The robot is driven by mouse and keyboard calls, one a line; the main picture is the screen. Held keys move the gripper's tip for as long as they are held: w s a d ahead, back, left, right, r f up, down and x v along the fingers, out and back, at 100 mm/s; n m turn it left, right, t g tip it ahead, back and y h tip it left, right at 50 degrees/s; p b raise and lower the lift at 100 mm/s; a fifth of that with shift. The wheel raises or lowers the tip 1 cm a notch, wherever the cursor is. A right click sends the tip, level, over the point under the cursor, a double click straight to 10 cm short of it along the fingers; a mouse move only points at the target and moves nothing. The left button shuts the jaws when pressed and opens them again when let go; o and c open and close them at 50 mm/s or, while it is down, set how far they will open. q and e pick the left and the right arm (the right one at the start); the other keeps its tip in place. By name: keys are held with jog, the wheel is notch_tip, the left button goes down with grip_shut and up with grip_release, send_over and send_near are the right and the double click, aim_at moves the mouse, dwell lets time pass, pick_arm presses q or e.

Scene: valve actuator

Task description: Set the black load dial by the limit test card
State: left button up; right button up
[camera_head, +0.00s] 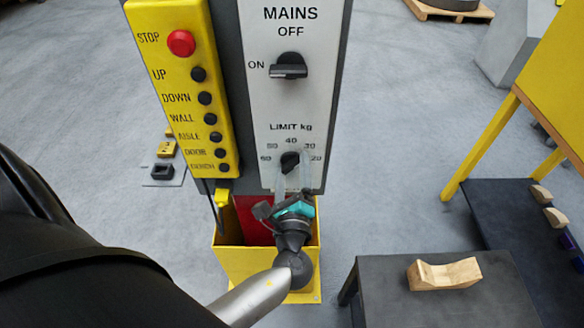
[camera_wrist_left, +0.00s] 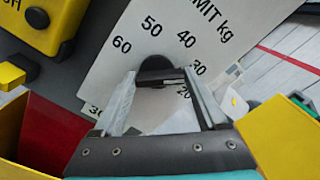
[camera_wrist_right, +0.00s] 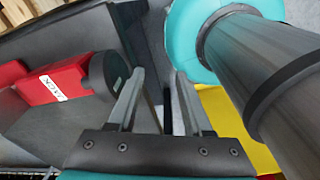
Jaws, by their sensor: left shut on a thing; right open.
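The black load dial (camera_head: 290,160) sits low on the grey panel, under the words LIMIT kg and inside an arc of numbers from 60 to 20. My left gripper (camera_head: 291,180) reaches up from below and is shut on the dial. In the left wrist view the dial (camera_wrist_left: 156,70) shows as a dark round shape between the fingertips; its pointer direction is hard to tell. My right gripper (camera_wrist_right: 158,80) is open and empty in the right wrist view, and is not seen in the head view. I cannot identify the limit test card.
The mains switch (camera_head: 289,66) is above the dial. A yellow button box (camera_head: 180,85) hangs on the left, over a yellow bin (camera_head: 232,262). A dark table (camera_head: 400,305) with a wooden block (camera_head: 444,274) stands at right. A red object (camera_wrist_right: 60,82) is near my right gripper.

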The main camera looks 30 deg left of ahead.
pick_arm(q)
jog(key=shift+w+r, duration=0.1)
jog(key=o, duration=1.3)
jog(key=b+v, duration=0.1)
jog(key=v, duration=1.1)
jog(key=shift+b, duration=0.35)
